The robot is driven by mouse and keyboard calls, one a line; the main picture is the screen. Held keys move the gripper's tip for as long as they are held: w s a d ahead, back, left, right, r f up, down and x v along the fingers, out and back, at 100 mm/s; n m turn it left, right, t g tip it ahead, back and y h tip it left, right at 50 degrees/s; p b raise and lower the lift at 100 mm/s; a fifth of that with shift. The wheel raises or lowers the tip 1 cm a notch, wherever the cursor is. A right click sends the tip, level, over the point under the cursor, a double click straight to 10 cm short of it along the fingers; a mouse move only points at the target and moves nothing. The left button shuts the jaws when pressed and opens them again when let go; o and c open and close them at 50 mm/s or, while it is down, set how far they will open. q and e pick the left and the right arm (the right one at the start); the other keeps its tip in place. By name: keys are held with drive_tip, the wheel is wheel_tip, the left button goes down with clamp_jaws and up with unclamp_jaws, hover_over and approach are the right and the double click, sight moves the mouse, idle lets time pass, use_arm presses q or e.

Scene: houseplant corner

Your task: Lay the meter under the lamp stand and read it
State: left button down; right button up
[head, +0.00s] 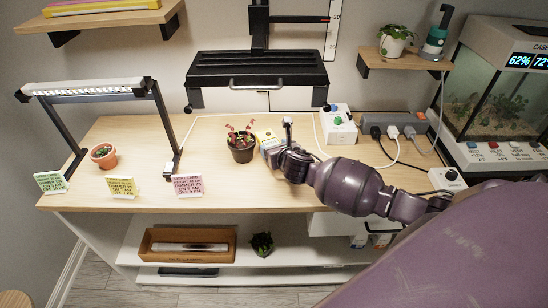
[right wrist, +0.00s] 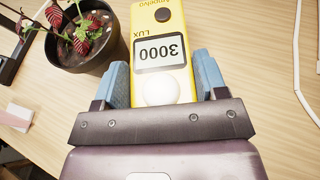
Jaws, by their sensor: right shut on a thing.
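The yellow meter (right wrist: 158,18) is between the blue fingers of my right gripper (right wrist: 163,85). Its display, upside down in the right wrist view, reads 3000 LUX, and a white dome sits below it. In the head view the meter (head: 264,135) shows small, right of the potted red plant, with my right gripper (head: 272,150) on it. I cannot tell whether it touches the table. The lamp stand (head: 85,88), a lit white bar on dark legs, stands at the table's left. My left gripper is not in view.
A terracotta pot (head: 103,156) stands under the lamp stand, with several cards (head: 121,187) in front. A dark pot (head: 241,153) with a red-leaved plant stands between lamp stand and gripper. A black fixture (head: 256,70) overhangs the middle. A white box (head: 338,126) and cables lie right.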

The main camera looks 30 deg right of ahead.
drive_tip(key=shift+f+b, duration=0.4)
drive_tip(key=shift+f, duration=1.35)
drive_tip(key=shift+f, duration=0.15)
drive_tip(key=o, duration=1.1)
